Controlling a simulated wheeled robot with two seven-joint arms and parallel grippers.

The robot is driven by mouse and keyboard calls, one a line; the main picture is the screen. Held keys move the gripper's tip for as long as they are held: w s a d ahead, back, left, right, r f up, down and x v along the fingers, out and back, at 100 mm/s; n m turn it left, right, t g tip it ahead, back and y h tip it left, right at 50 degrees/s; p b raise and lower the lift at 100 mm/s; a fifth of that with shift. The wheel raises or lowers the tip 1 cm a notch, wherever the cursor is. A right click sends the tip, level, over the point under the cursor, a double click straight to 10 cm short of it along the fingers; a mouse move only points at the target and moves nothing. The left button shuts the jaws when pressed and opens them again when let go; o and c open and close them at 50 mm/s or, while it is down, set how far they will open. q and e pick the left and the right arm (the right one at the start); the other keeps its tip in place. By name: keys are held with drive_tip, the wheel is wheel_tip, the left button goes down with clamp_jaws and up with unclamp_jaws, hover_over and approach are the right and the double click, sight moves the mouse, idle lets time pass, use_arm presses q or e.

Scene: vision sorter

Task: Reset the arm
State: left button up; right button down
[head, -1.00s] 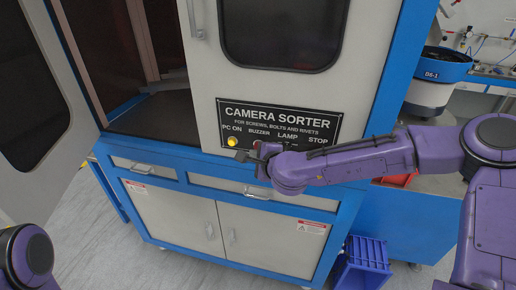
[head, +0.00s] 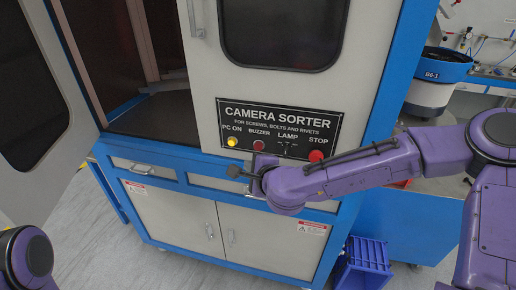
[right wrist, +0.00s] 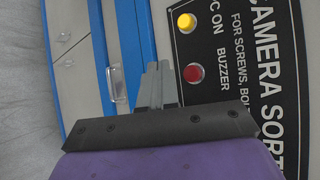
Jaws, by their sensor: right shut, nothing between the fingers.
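My right arm is purple and reaches in from the right in the head view. Its right gripper (head: 238,172) is shut and empty, in front of the camera sorter's control panel (head: 278,128), just below the yellow PC ON button (head: 233,142) and the dark red buzzer button (head: 259,145). In the right wrist view the shut grey fingers (right wrist: 154,86) point up beside the panel's edge, near the yellow and red buttons. The lamp switch (head: 288,144) and red STOP button (head: 316,156) are uncovered. My left gripper is out of view; only a purple part of that arm shows at bottom left.
The sorter cabinet has an open door (head: 35,100) at the left, drawer handles (head: 140,170) and lower doors (head: 180,218). A blue crate (head: 362,262) stands on the floor at right. A bowl feeder (head: 440,68) stands behind my right arm.

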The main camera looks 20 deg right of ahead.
idle(0.5)
drive_tip(key=s+d+f+n+g+h, duration=0.1)
drive_tip(key=s+f+n+g, duration=0.1)
drive_tip(key=s+f, duration=0.35)
drive_tip(key=s+d+f+n+g, duration=0.1)
drive_tip(key=s+f+n, duration=0.2)
drive_tip(key=f, duration=0.6)
drive_tip(key=s+d+f+n+g+h, duration=0.15)
drive_tip(key=s+f, duration=0.25)
drive_tip(key=f, duration=0.4)
drive_tip(key=s+d+f+n+g, duration=0.1)
drive_tip(key=s+d+f+n, duration=0.1)
drive_tip(key=s, duration=0.5)
drive_tip(key=s+d+f+n+g+h+b, duration=0.1)
drive_tip(key=s+d+f+n+g, duration=0.1)
drive_tip(key=s+d+f, duration=0.3)
drive_tip(key=s+d+f+n+g+h, duration=0.1)
drive_tip(key=s+d+f+n+g, duration=0.1)
drive_tip(key=s+f, duration=0.4)
drive_tip(key=s+d+n, duration=0.1)
drive_tip(key=s, duration=0.3)
drive_tip(key=shift+s+d+b, duration=0.15)
drive_tip(key=shift+d+b, duration=0.05)
drive_tip(key=shift+b, duration=0.2)
drive_tip(key=shift+n, duration=0.25)
